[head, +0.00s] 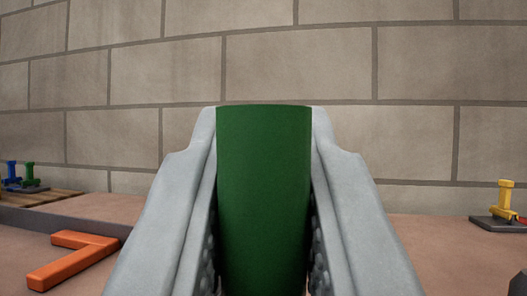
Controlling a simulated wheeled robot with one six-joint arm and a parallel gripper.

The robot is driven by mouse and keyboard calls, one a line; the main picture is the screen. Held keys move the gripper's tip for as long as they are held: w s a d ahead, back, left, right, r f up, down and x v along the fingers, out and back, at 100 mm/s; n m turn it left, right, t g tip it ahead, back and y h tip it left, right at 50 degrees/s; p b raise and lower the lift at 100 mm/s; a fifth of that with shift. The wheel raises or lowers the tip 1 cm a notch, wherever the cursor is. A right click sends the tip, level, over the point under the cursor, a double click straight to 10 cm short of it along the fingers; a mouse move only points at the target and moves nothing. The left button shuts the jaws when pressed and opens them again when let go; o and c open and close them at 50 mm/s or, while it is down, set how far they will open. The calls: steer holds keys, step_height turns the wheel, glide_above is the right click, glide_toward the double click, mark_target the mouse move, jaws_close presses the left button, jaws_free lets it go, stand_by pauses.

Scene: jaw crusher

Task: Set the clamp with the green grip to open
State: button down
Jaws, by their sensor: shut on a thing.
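A green grip (264,190), a smooth rounded upright piece, fills the middle of the head view. My gripper (264,115) is shut on it, with one grey finger against its left side and one against its right side. The top of the grip is about level with the fingertips. The rest of the clamp below the grip is hidden or out of the picture, so its position cannot be told.
An orange angled bar (70,262) lies at the lower left. A yellow-handled clamp (503,203) stands on a dark base at the right. A stone block wall (300,60) closes off the back.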

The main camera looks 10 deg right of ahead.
steer(key=c, duration=1.3)
jaws_free()
steer(key=shift+f, duration=0.1)
steer(key=shift+s+f, duration=0.15)
steer(key=shift+s, duration=0.15)
steer(key=s+a, duration=0.1)
steer(key=s, duration=0.3)
steer(key=s+a, duration=0.1)
steer(key=s, duration=0.3)
steer(key=s+a, duration=0.1)
steer(key=s, duration=0.3)
steer(key=shift+f, duration=0.15)
